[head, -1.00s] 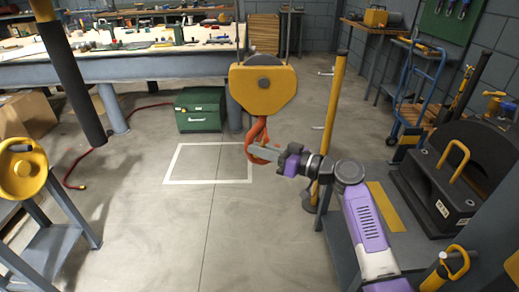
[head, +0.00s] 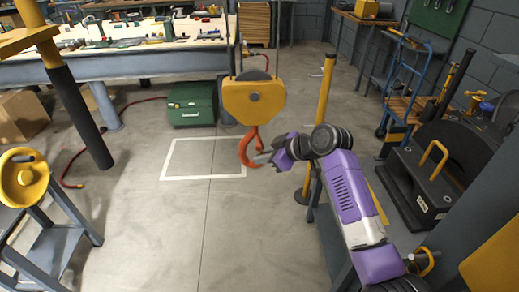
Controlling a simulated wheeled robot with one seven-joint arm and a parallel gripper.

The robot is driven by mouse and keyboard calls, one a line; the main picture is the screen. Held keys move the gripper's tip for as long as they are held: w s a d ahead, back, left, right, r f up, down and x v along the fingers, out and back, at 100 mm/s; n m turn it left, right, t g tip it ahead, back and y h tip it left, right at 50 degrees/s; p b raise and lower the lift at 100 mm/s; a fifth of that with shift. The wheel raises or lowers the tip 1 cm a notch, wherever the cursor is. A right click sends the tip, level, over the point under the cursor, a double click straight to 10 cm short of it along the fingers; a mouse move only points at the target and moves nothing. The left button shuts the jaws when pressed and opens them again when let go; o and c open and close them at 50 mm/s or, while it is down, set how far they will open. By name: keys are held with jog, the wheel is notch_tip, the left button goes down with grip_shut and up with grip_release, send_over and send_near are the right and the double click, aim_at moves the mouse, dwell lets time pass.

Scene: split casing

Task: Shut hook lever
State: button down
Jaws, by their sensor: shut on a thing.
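The crane's hook block (head: 253,98) is yellow and hangs on cables in the middle of the head view. Its orange hook (head: 243,152) hangs below it, curving to the left. My gripper (head: 263,157) reaches in from the right on my purple and grey arm. Its fingertips are at the mouth of the hook and closed on a small part there, which I take to be the hook lever. The fingers and the hook largely hide the lever, so I cannot tell its angle.
A dark machine (head: 440,165) with a yellow handle is at the right. A green box (head: 191,104) sits on the floor behind a white marked square (head: 190,178). Floor below the hook is clear.

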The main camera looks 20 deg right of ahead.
jog(key=shift+s+d+r+n+g+h+p, duration=0.15)
jog(key=shift+n+g+h+p, duration=0.1)
jog(key=shift+h+p, duration=0.3)
jog(key=shift+w+d+r+n+g+h+p, duration=0.15)
jog(key=shift+g+h+p, duration=0.15)
jog(key=shift+p, duration=0.3)
jog(key=shift+s+f+h, duration=0.1)
jog(key=shift+f+h, duration=0.05)
jog(key=shift+h, duration=0.1)
jog(key=c, duration=1.5)
grip_release()
jog(key=v, duration=0.8)
jog(key=shift+d+p, duration=0.1)
jog(key=shift+p, duration=0.25)
jog(key=shift+f, duration=0.1)
